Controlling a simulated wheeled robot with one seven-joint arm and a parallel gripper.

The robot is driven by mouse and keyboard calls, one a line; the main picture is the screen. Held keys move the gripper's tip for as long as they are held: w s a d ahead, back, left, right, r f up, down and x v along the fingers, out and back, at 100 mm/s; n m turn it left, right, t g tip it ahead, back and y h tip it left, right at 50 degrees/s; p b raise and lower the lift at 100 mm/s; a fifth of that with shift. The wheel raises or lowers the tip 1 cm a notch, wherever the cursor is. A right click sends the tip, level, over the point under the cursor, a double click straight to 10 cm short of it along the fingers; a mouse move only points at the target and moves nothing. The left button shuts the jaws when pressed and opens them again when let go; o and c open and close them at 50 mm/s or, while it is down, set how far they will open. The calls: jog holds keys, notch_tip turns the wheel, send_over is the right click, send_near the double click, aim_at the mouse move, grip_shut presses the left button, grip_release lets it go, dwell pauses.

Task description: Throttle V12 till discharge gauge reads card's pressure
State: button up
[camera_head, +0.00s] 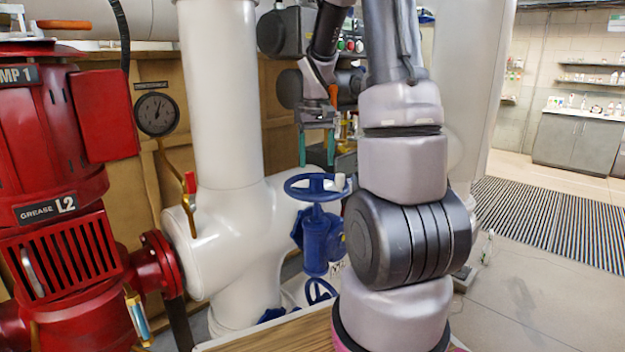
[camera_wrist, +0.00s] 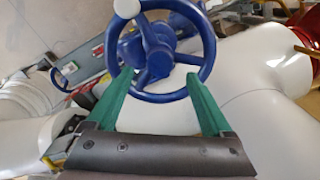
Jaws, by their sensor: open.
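A blue valve with a horizontal handwheel (camera_head: 316,187) stands in front of the white pipe in the head view. A white knob (camera_head: 340,181) sits on its rim. A partly hidden tag below it seems to start with V, but I cannot read it fully. My gripper (camera_head: 317,160) is above the wheel with green fingers pointing down. In the wrist view the open fingers (camera_wrist: 155,80) straddle the near part of the blue wheel (camera_wrist: 160,45); I cannot tell whether they touch. A dark round gauge (camera_head: 156,114) hangs at left; its reading is too small to tell. I see no card.
A red pump (camera_head: 55,190) labelled PUMP 1 fills the left side. A large white pipe (camera_head: 222,100) stands behind the valve. A second, lower blue handwheel (camera_head: 320,291) is below. Open floor and a striped mat (camera_head: 550,220) lie to the right.

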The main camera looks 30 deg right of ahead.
jog(key=n, duration=1.6)
jog(key=shift+f, duration=0.1)
